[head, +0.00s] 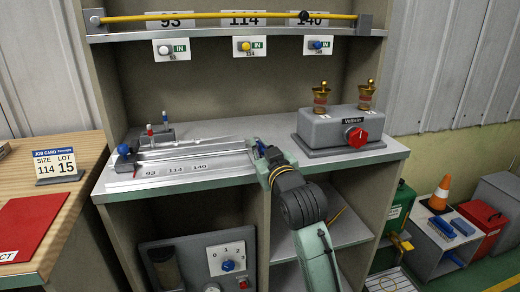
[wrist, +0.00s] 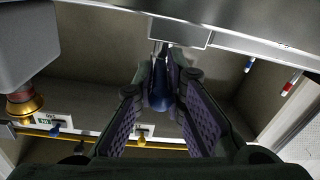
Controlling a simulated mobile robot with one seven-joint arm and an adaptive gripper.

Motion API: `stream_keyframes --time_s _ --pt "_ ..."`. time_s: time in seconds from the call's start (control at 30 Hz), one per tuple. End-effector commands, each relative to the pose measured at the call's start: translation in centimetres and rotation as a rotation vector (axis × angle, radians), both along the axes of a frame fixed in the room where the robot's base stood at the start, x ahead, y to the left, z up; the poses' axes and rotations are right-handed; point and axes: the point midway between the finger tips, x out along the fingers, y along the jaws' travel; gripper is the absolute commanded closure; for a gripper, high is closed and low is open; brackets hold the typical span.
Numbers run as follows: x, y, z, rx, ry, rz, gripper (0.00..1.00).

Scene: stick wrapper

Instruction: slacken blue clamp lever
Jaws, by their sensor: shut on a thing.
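The blue clamp lever (wrist: 160,94) stands between my gripper's fingers in the wrist view. In the head view a small piece of blue (head: 261,149) shows at my gripper's tip. My gripper (wrist: 167,75) is shut on the lever, with a dark finger pressed on each side of it. In the head view my gripper (head: 267,158) is at the right end of the metal rail (head: 200,149) on the bench. The fingers hide part of the lever, and its exact angle is hard to tell.
A grey box (head: 340,128) with a red knob and brass cups stands right of my gripper. A blue ball knob (head: 124,150) is at the rail's left end, near red and blue pegs (head: 157,124). A yellow rod (head: 230,15) runs along the upper shelf. A job card (head: 56,165) reads size 114, lot 15.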

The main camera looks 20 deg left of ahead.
Motion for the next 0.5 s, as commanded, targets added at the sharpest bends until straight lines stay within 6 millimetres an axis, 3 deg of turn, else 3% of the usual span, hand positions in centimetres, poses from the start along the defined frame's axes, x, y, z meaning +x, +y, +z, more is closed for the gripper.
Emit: stream_keyframes --time_s 0.5 --pt "1.3 -1.1 -0.3 0.001 0.001 0.381 1.00"
